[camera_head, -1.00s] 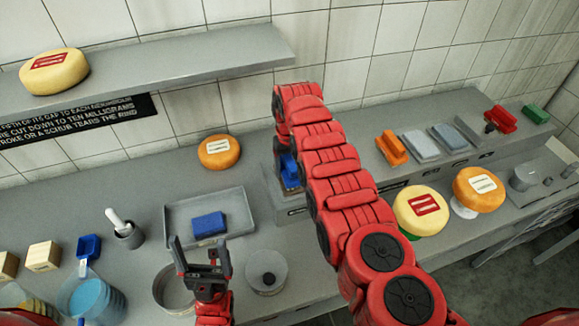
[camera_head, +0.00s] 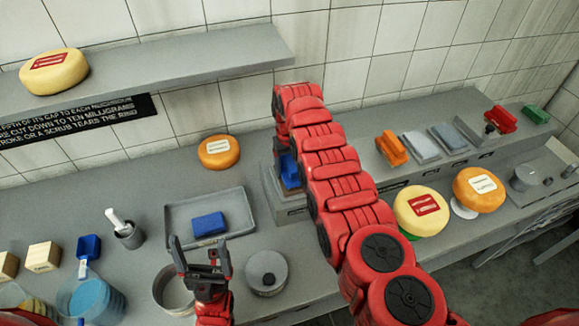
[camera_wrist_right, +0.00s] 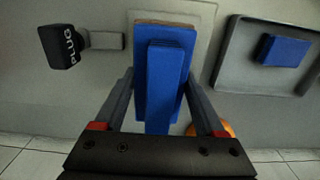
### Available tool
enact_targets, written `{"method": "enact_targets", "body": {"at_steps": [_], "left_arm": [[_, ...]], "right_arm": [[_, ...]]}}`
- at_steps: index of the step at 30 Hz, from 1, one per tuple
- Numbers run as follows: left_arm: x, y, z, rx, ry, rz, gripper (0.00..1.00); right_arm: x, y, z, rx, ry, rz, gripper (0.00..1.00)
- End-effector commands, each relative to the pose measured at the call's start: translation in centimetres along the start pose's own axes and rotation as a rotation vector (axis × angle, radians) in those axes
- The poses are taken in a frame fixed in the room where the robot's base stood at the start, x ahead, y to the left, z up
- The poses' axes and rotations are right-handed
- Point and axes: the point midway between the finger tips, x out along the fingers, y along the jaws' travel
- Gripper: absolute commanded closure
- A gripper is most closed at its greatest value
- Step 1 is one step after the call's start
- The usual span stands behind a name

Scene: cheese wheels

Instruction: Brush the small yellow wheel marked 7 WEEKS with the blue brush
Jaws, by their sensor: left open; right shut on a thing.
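My right gripper (camera_wrist_right: 160,92) is shut on the blue brush (camera_wrist_right: 168,65), which is above or on a pale square plate in the right wrist view; I cannot tell whether it touches. In the head view the brush (camera_head: 290,172) is partly hidden by my right arm. Two yellow wheels have red labels: one (camera_head: 68,80) on the wall shelf, one (camera_head: 414,222) on a green support at the right. Label print is too small to read, so I cannot tell which is marked 7 WEEKS. My left gripper (camera_head: 200,250) is open and empty over the counter front.
Orange wheels stand at the back wall (camera_head: 212,162) and on a white stand (camera_head: 466,204). A grey tray (camera_head: 240,212) holds a blue block (camera_head: 209,224). An orange brush (camera_head: 392,150) and grey blocks sit on the right ledge. A round lidded pot (camera_head: 267,284) stands in front.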

Motion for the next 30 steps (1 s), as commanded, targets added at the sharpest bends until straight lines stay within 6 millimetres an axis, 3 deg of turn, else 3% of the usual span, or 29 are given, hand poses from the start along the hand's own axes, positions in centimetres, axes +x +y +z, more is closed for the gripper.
{"method": "enact_targets", "body": {"at_steps": [8,22,30], "left_arm": [[1.9,-0.1,-0.3,0.0,0.0,0.0,0.11],[2.2,-0.1,-0.4,0.0,0.0,0.0,0.11],[2.2,-0.1,-0.4,0.0,0.0,0.0,0.11]], "right_arm": [[-2.7,0.0,-0.1,0.0,0.004,0.0,0.72],[-6.5,0.0,-0.2,0.0,0.007,0.0,0.72],[-6.9,0.0,-0.1,0.0,0.003,0.0,0.72]]}}
